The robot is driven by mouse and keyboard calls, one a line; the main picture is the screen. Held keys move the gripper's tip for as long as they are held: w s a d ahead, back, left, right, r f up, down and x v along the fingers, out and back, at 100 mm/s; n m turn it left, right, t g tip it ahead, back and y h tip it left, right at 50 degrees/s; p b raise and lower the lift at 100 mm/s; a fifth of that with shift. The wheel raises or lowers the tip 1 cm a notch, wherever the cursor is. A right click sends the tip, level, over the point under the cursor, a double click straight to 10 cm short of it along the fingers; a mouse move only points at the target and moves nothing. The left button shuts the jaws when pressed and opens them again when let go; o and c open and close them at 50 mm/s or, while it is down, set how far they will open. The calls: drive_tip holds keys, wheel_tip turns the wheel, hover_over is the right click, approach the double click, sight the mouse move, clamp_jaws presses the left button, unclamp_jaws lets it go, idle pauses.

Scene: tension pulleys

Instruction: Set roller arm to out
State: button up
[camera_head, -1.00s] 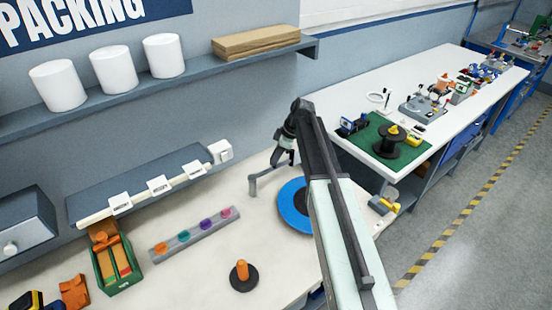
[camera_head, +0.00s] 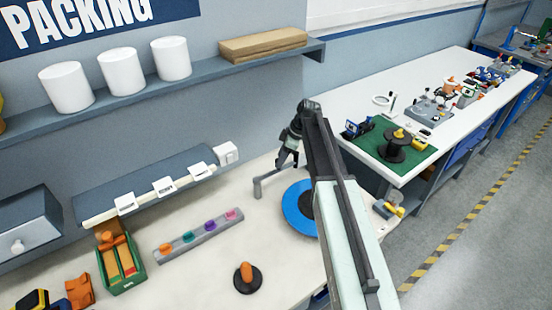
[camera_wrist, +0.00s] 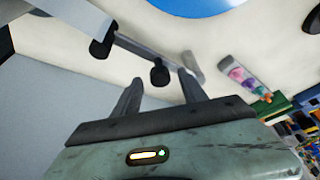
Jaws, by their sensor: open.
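The roller arm appears to be the grey bar (camera_head: 270,183) standing on the white bench beside a blue disc (camera_head: 297,208). In the wrist view this grey bar (camera_wrist: 140,50) carries dark round knobs, one of them (camera_wrist: 159,76) in line with the gap between my fingertips. My gripper (camera_wrist: 159,79) is open, with its two dark fingers apart and nothing seen held. In the head view my gripper (camera_head: 284,160) is small and dark, just above the bar. I cannot tell whether a finger touches it.
On the bench are a strip with coloured knobs (camera_head: 200,238), a black base with an orange peg (camera_head: 246,278) and a green box (camera_head: 120,268). A second table with a green mat (camera_head: 370,143) stands at right.

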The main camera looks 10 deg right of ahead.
drive_tip(key=p+v, duration=0.5)
drive_tip(key=v, duration=0.1)
drive_tip(key=shift+r, duration=0.45)
drive_tip(key=shift+s+d, duration=0.1)
